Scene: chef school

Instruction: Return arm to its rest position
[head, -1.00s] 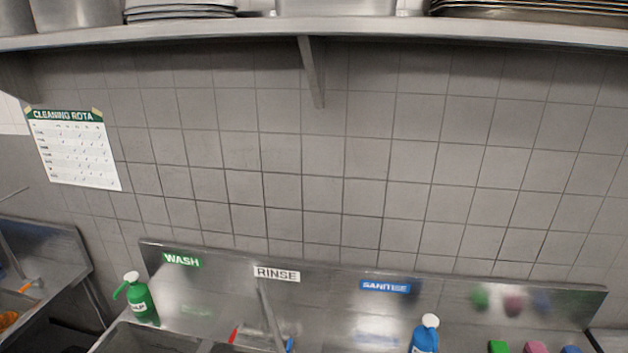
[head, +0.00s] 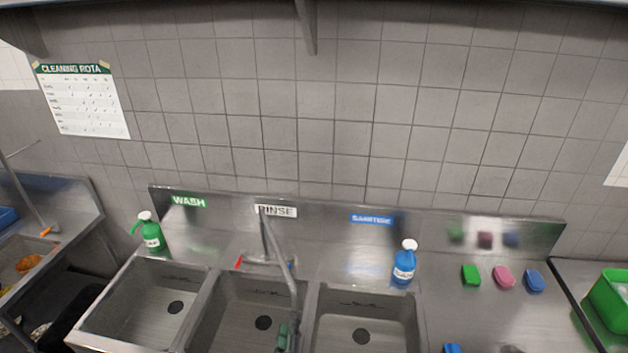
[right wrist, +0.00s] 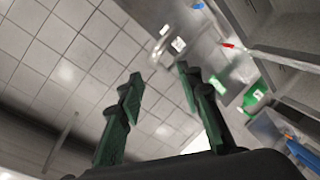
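My right gripper (right wrist: 160,78) shows in the right wrist view with its two green-padded fingers well apart and nothing between them. The rest of that arm is hidden there. My left gripper is in neither view.
A steel three-bowl sink (head: 130,262) runs along the tiled wall, with a tall tap (head: 292,280) at its middle. A green bottle (head: 152,236) and a blue bottle (head: 404,266) stand behind it. Coloured sponges (head: 503,277) and a green bin (head: 608,300) are right.

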